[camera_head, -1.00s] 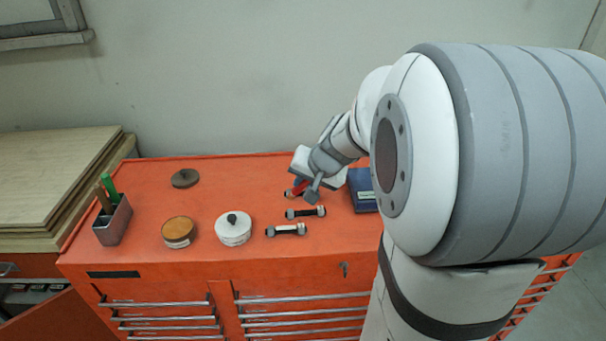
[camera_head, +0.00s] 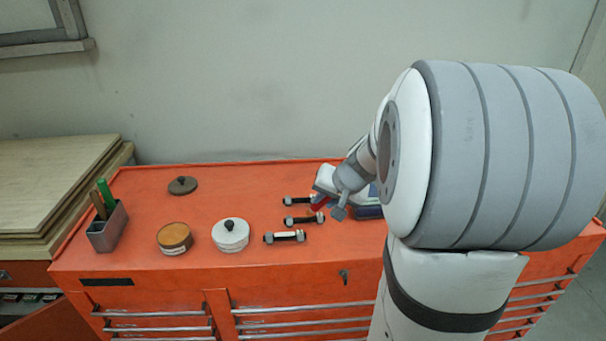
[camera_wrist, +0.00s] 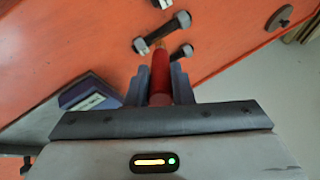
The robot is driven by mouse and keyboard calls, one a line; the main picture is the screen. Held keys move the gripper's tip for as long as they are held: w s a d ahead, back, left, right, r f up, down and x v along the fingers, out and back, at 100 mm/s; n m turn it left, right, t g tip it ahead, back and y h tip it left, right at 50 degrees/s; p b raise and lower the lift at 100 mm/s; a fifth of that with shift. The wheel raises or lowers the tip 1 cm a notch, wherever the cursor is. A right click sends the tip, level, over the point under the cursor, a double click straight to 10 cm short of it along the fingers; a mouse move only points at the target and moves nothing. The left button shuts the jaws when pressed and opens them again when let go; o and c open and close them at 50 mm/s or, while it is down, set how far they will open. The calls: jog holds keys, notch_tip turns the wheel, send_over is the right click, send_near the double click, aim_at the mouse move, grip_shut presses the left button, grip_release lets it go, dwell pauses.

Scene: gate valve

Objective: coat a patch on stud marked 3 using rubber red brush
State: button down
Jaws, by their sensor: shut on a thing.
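My gripper (camera_wrist: 160,82) is shut on the red brush (camera_wrist: 160,72), whose handle lies between the two fingers. The brush's tan tip points at the studs in the wrist view, close beside one stud (camera_wrist: 162,32); I cannot tell whether it touches. In the head view the three studs lie in a column: back (camera_head: 298,201), middle (camera_head: 303,219) and front (camera_head: 285,237). Their marks are too small to read. My gripper (camera_head: 328,201) is right of them.
A blue box (camera_head: 368,211) is right of the studs, partly behind my arm. A white lidded pot (camera_head: 230,237), an open brown pot (camera_head: 174,240), a dark lid (camera_head: 182,186) and a grey holder (camera_head: 108,232) with green and brown handles stand left on the orange cabinet (camera_head: 240,190).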

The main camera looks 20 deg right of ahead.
jog(key=shift+s+d, duration=0.2)
jog(key=shift+d, duration=0.65)
jog(key=shift+a+p, duration=0.25)
jog(key=shift+p, duration=0.05)
jog(key=w+a, duration=0.2)
jog(key=a, duration=0.4)
notch_tip(320, 180, up, 8)
jog(key=p, duration=0.6)
jog(key=shift+s+a, duration=0.2)
jog(key=shift+a, duration=0.1)
